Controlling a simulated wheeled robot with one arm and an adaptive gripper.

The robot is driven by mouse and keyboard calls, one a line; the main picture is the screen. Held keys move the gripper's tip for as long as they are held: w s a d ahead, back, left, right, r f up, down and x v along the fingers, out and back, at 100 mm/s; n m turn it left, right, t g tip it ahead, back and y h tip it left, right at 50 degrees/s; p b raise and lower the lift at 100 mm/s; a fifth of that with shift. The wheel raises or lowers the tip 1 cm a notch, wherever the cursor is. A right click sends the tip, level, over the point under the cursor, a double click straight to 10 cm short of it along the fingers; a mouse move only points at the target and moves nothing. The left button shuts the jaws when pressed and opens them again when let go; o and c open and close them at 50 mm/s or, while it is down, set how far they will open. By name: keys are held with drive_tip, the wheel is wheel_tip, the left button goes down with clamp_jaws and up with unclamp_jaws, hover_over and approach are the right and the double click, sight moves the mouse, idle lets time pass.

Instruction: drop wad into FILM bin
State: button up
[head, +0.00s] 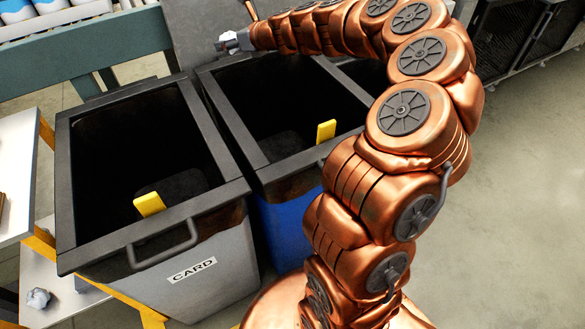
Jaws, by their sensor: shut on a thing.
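My gripper (236,41) is at the far end of my copper arm, near the back left corner of the blue bin (283,222) in this view. It looks small and is shut on a pale, whitish wad, whose shape is hard to make out. The blue bin is open at the top, with a dark rim and a yellow tab; any label on its front is hidden by my arm. No FILM label shows. Another dark bin (358,70) is mostly hidden behind my arm.
A grey bin labelled CARD (192,269) stands at left, open, with a yellow tab and front handle. A crumpled grey wad (38,298) lies on a low white shelf at lower left. A green beam (85,50) runs behind. Floor at right is clear.

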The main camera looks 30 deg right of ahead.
drive_tip(key=s+d+f+n+g+y+b, duration=0.1)
drive_tip(key=s+d+n+y, duration=0.15)
drive_tip(key=s+d, duration=0.35)
drive_tip(key=s+d+f+n+g+y, duration=0.1)
drive_tip(key=s+d+n+g+y, duration=0.15)
drive_tip(key=s+d, duration=0.35)
wheel_tip(320, 180, down, 6)
drive_tip(key=s+a+b, duration=0.1)
drive_tip(key=b, duration=0.6)
drive_tip(key=shift+t, duration=0.35)
drive_tip(key=o, duration=0.9)
drive_tip(key=shift+s, duration=0.1)
drive_tip(key=v, duration=1.2)
